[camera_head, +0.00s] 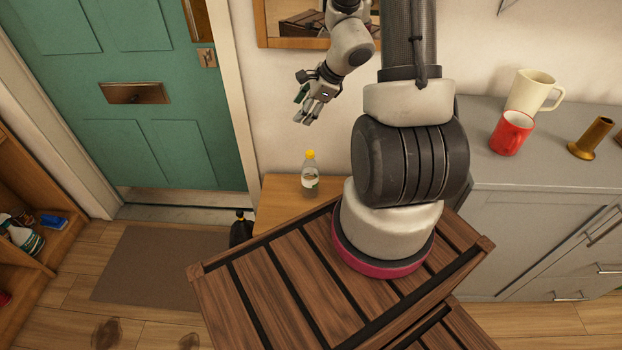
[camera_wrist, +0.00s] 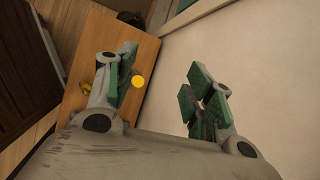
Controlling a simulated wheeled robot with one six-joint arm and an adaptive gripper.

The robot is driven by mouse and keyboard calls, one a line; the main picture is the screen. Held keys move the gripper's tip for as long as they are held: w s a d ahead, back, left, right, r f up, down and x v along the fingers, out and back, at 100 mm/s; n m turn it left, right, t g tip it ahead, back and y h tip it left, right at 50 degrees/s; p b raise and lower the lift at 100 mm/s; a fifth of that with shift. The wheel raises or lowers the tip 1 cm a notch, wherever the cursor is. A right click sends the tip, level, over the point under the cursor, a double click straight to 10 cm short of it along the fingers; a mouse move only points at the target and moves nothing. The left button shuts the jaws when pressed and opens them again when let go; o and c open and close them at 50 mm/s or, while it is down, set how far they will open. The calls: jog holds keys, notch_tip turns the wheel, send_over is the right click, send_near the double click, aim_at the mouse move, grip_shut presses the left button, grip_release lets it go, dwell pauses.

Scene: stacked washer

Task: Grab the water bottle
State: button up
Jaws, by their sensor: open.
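The water bottle (camera_head: 310,176) is small and clear, with a yellow cap and a pale label. It stands upright on a wooden table (camera_head: 275,206) against the wall. My gripper (camera_head: 303,119) hangs above the bottle and slightly left of it in the head view, apart from it and empty. In the wrist view my gripper (camera_wrist: 165,92) shows two separated fingers with green pads. The bottle's yellow cap (camera_wrist: 138,81) shows between them, closer to the left finger. The rest of the bottle is hard to make out there.
A slatted dark wood crate (camera_head: 290,290) fills the front, beneath my arm. A black item (camera_head: 241,230) stands left of the table. The wall is close behind.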

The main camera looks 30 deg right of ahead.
aim_at(311, 152)
jog(key=d+f+m, duration=0.1)
jog(key=f+m, duration=0.1)
jog(key=f, duration=0.4)
jog(key=w+f+m+h, duration=0.1)
jog(key=f+m, duration=0.2)
jog(key=f, duration=0.4)
jog(key=d+f+m+g, duration=0.1)
jog(key=f+m, duration=0.1)
jog(key=f, duration=0.5)
jog(key=shift+w+d+f+m+h, duration=0.2)
jog(key=shift+w+d+m+h, duration=0.1)
jog(key=shift+w+d+m, duration=0.1)
jog(key=c, duration=0.8)
